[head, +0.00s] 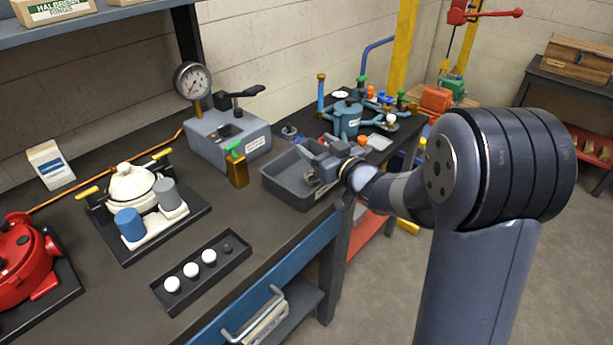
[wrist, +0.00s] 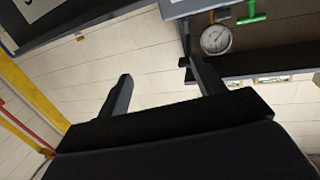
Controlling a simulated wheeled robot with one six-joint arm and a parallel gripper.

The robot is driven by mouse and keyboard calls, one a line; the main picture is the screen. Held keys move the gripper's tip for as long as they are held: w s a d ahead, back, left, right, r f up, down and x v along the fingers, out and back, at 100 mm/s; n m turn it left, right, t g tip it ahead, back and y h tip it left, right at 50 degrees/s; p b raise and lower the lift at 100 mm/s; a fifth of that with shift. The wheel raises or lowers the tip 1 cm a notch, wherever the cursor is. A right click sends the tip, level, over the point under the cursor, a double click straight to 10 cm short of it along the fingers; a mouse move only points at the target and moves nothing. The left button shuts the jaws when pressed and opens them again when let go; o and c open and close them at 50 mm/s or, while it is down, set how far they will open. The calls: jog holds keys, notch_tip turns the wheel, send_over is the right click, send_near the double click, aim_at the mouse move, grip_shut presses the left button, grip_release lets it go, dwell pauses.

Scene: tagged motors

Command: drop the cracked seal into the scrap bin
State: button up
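A grey open bin (head: 285,188) sits on the bench near its front edge; I see no readable label, so I cannot tell if it is the scrap bin. My gripper (head: 322,168) is over the right part of this bin in the head view and hides some of its inside. In the wrist view my gripper (wrist: 162,72) has its two fingers wide apart, with only the wall between them. I cannot make out a cracked seal in either view; small dark parts around the gripper are too small to tell.
A black tray (head: 208,295) holds white round pieces. A grey gauge press (head: 222,138), a green-topped bottle (head: 237,168), a white motor (head: 133,186) and a red motor (head: 25,255) stand on the bench. Bare bench lies around the tray.

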jog(key=shift+o, duration=0.2)
jog(key=v, duration=1.1)
jog(key=shift+b, duration=0.45)
jog(key=shift+a, duration=0.1)
jog(key=p+x, duration=0.1)
jog(key=x, duration=1)
jog(key=shift+r+p, duration=2.2)
jog(key=shift+r, duration=0.6)
jog(key=shift+f, duration=0.1)
